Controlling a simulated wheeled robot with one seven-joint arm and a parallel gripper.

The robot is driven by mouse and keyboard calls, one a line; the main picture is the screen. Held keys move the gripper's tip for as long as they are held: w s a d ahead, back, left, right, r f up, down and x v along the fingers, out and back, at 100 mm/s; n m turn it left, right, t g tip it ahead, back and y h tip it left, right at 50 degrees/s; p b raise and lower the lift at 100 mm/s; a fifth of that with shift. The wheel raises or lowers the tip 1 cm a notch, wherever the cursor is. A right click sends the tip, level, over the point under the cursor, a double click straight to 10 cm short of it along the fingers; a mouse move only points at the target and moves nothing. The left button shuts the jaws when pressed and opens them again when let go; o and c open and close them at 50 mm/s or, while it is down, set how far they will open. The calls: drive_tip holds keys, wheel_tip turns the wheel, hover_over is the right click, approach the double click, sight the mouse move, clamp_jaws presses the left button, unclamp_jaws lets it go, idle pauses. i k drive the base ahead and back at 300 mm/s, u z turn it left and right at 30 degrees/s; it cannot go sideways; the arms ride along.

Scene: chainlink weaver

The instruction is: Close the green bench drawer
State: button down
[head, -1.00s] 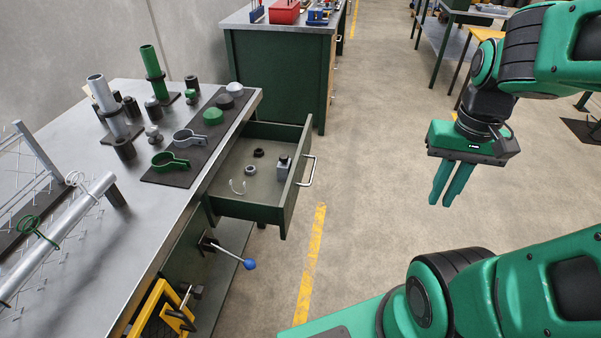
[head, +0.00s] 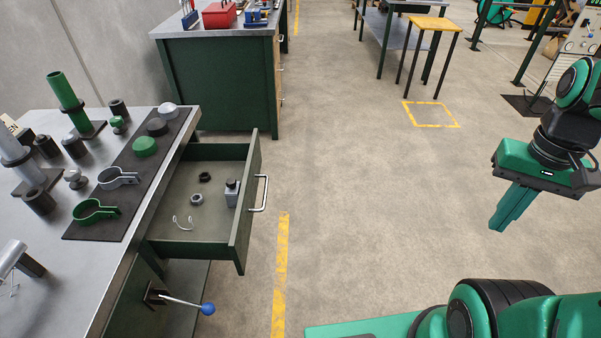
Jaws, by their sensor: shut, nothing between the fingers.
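The green bench drawer (head: 242,216) is pulled out from the metal-topped bench (head: 118,268) on the left. Its front carries a silver bar handle (head: 264,193) facing right. Inside lie a dark ring, a grey ring, a small grey block (head: 232,193) and a pale curved hook (head: 182,223). My gripper (head: 499,226) is at the right of the view, in the air and well to the right of the drawer. Its green fingers point down and are shut with nothing between them.
A lever with a blue knob (head: 208,309) sticks out from the bench below the drawer. A green cabinet (head: 222,85) stands behind. A yellow-topped stool (head: 433,23) is at the back. The floor between drawer and gripper is clear, with a yellow line (head: 281,270).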

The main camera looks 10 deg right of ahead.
sight(220, 232)
drive_tip(key=z, duration=0.15)
drive_tip(key=k, duration=1.05)
drive_tip(key=u, duration=0.55)
drive_tip(key=i, duration=1)
drive_tip(key=z, duration=0.05)
